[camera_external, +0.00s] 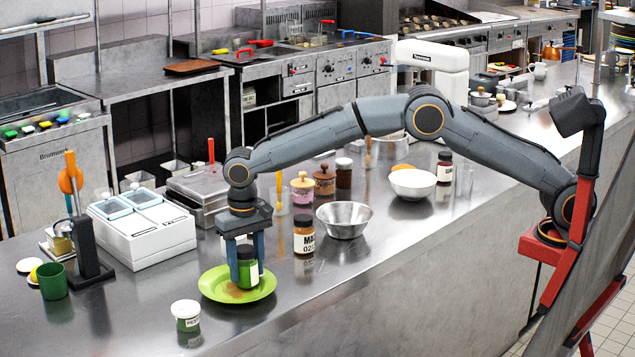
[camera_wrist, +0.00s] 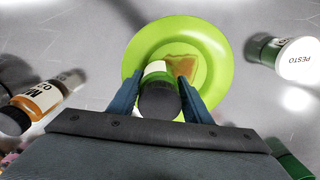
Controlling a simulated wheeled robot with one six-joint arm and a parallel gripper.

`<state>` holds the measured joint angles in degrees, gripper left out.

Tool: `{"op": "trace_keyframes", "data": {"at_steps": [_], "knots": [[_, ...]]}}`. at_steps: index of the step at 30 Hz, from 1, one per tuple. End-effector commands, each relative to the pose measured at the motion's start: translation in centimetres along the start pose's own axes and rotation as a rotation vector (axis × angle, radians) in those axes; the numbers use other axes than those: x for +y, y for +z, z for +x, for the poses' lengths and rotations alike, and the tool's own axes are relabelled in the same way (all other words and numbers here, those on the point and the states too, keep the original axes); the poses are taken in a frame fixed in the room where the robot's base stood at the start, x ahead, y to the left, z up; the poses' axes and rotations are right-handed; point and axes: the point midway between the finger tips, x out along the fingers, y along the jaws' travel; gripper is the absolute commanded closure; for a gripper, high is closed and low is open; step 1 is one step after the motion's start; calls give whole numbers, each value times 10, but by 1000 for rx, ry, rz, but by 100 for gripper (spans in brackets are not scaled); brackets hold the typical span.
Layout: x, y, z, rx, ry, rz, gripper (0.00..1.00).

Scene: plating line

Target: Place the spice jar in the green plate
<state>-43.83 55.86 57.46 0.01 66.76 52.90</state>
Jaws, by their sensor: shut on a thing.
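The green plate (camera_external: 216,285) lies on the steel counter near its front edge. My gripper (camera_external: 247,272) points down over the plate, shut on a spice jar (camera_external: 247,268) with green contents, a dark lid and a pale label. The jar is upright over the plate; I cannot tell whether its bottom touches it. In the wrist view the jar's dark lid (camera_wrist: 159,101) sits between my two fingers, and the green plate (camera_wrist: 215,50) is behind it. A brown flat piece of food (camera_wrist: 183,66) lies on the plate beside the jar.
A white-lidded pesto jar (camera_external: 186,316) stands just in front of the plate. An orange-filled labelled jar (camera_external: 304,236) and a metal bowl (camera_external: 344,218) stand to the right. A green cup (camera_external: 52,281) and a white container unit (camera_external: 145,232) are to the left.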

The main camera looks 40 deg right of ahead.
Motion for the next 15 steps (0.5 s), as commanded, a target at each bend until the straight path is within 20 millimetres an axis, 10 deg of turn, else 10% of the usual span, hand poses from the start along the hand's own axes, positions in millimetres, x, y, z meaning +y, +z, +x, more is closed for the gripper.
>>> {"op": "trace_keyframes", "data": {"at_steps": [11,12,15], "knots": [[0,-1,4,1,-2,0,84],[0,0,4,1,-1,0,50],[0,0,4,1,-1,0,48]]}}
